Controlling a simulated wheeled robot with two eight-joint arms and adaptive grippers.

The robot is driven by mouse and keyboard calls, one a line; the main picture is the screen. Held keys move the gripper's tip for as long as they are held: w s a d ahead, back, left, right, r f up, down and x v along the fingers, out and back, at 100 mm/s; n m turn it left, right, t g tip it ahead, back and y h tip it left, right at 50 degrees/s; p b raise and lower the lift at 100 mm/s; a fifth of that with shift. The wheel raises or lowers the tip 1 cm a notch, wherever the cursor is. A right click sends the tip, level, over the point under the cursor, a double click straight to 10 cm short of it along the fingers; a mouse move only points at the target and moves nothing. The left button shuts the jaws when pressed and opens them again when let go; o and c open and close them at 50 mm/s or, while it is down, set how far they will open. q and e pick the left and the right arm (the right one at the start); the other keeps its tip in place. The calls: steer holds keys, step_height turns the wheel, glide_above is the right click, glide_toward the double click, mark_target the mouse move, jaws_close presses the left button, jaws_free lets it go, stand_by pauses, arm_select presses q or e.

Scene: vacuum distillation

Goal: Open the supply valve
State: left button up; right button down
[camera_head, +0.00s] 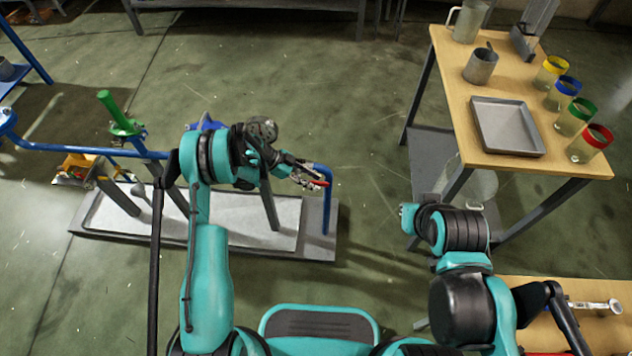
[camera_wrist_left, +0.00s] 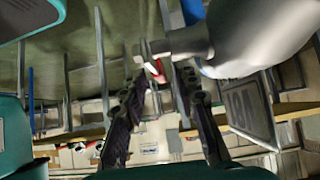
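My left gripper (camera_head: 308,177) is at the right end of the blue pipework (camera_head: 326,200), close beside a small red part (camera_head: 320,183), possibly a valve handle. In the left wrist view the two dark fingers (camera_wrist_left: 162,78) stand apart, with a red part (camera_wrist_left: 156,70) and a metal bolt end (camera_wrist_left: 148,49) at the gap between their tips. I cannot tell whether they touch it. A green-handled valve (camera_head: 112,112) stands upright at the left of the pipework. A yellow valve (camera_head: 76,166) is lower left. No label shows which is the supply valve.
The pipework stands on a grey tray base (camera_head: 255,240). A wooden table (camera_head: 455,75) at the right holds a metal tray (camera_head: 506,126) and several colour-rimmed beakers (camera_head: 590,143). Another table (camera_head: 600,330) is lower right. The floor between is mostly clear.

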arm_select(q)
steer(key=v, duration=1)
steer(key=shift+a, duration=0.1)
steer(key=shift+r, duration=0.1)
steer(key=s+r+n+t+y, duration=0.25)
steer(key=s+r+n, duration=0.2)
steer(key=r, duration=0.45)
steer(key=s+r+n+t+y, duration=0.1)
steer(key=s+r+n+y, duration=0.3)
steer(key=r, duration=0.6)
steer(key=s+a+r+n+t+y, duration=0.1)
steer(key=s+a+r+n+t, duration=0.1)
steer(key=s+n, duration=0.3)
steer(key=s+a+r+n+t+y, duration=0.2)
steer(key=s+n, duration=0.3)
steer(key=s, duration=0.7)
steer(key=shift+s+a, duration=0.3)
steer(key=shift+a, duration=0.05)
